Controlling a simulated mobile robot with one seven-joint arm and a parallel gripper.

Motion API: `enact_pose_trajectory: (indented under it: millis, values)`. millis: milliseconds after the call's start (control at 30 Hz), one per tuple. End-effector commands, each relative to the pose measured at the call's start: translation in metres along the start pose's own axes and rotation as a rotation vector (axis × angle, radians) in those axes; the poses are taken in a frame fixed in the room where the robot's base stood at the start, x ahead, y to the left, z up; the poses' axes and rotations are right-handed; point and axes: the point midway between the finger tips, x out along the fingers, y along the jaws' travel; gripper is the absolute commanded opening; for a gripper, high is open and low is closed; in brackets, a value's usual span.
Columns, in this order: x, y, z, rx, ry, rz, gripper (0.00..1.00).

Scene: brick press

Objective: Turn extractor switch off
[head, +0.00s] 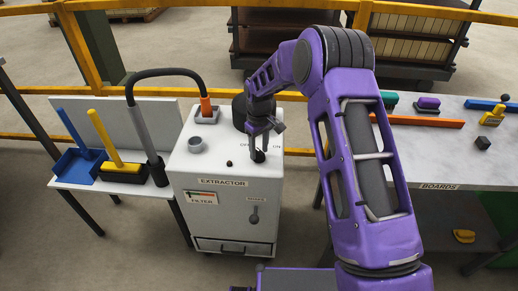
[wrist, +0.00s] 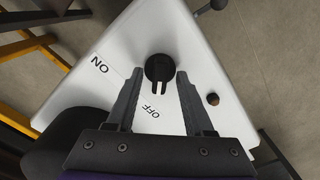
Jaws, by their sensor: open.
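The switch's ridge points down in the wrist view, toward the OFF mark (wrist: 152,112). My gripper (wrist: 160,76) is open, with one finger on each side of the switch and small gaps visible. In the head view my gripper (head: 259,152) is over the right part of the extractor top, and the switch (head: 259,157) is partly hidden by the fingers.
A small dark knob (head: 229,163) and a grey cup (head: 196,144) sit on the extractor top. A black hose (head: 165,73) arches over the left side. A boards bench (head: 438,170) stands right.

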Motion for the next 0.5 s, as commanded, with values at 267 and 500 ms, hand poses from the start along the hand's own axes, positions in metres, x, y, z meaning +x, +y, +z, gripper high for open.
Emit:
enact_pose_trajectory:
  millis: [267,500]
  values:
    - [-0.016,0.001,-0.001,0.001,0.002,0.001,0.53]
    - [-0.071,0.001,-0.001,0.001,0.004,0.002,0.53]
